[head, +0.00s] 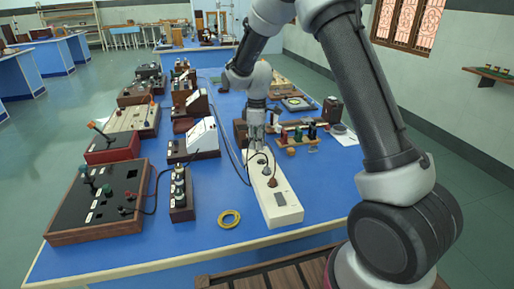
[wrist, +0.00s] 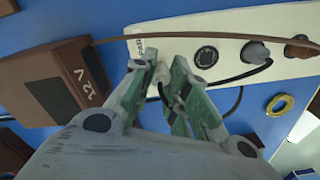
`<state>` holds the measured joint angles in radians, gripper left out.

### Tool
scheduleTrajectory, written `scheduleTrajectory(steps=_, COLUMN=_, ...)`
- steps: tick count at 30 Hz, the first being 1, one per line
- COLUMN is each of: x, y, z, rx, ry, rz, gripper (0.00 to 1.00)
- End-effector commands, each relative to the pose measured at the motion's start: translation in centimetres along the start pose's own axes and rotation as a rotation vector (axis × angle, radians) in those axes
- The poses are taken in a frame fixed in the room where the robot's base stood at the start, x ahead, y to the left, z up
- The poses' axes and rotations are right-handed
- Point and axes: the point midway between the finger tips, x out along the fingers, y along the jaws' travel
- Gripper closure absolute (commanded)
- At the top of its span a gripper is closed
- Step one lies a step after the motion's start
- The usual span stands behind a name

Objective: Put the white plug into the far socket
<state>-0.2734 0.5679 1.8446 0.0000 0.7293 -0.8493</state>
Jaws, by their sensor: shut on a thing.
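A long white socket strip (head: 282,207) lies on the blue bench and crosses the top of the wrist view (wrist: 180,38). My gripper (head: 257,137) is over its far end. In the wrist view my gripper (wrist: 166,72) is shut on the white plug (wrist: 164,80), mostly hidden between the fingers. The plug is near the strip's left part; whether it touches the strip I cannot tell. A round black socket (wrist: 206,57) shows empty to the right of the fingers. A grey plug (wrist: 255,52) and a brown plug (wrist: 301,47) sit farther right on the strip.
Dark cables loop beside the strip and across the wrist view. A brown box marked 12V (wrist: 65,82) lies left of the fingers. A yellow ring (head: 229,218) lies left of the strip. Meters and a black-topped box (head: 98,205) crowd the bench's left; the near middle is clear.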

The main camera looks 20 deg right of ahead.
Motion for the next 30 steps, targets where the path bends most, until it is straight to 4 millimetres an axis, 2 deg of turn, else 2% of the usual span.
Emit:
scheduleTrajectory(steps=6, x=-4.8, y=0.1, z=-0.1, rx=0.000, ry=0.003, rz=0.003, gripper=1.00)
scheduleTrajectory(steps=12, x=-7.7, y=0.0, z=0.0, rx=0.000, ry=0.001, rz=0.001, gripper=1.00)
scheduleTrajectory(steps=30, x=-10.9, y=0.0, z=0.0, rx=0.000, ry=0.001, rz=0.001, gripper=1.00)
